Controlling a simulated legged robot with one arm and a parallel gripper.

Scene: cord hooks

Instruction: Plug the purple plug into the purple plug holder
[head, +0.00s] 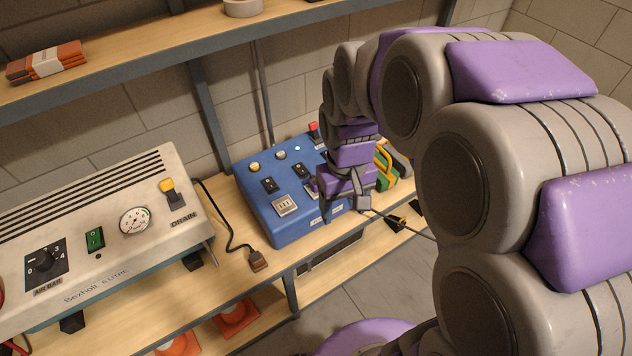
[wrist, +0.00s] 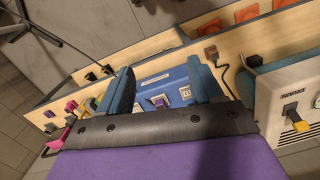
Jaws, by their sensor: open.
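A small purple piece (wrist: 160,100) shows at the blue box (wrist: 158,82) in the wrist view, between my gripper's fingers. I cannot tell whether it is the purple plug, its holder, or both together. My gripper (wrist: 160,68) is open, with its two dark teal fingers spread apart over the blue box. In the head view my gripper (head: 345,192) is at the right part of the blue box (head: 272,212) and hides some of its panel. No purple plug can be told apart from my purple arm parts there.
A white machine (head: 100,240) stands left on the bench. A black cord ends in a brown plug (head: 259,261) at the bench's front edge. Green and yellow items (head: 385,165) sit right of the blue box. A pink item (wrist: 58,139) lies left in the wrist view. Orange cones (head: 237,316) stand below.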

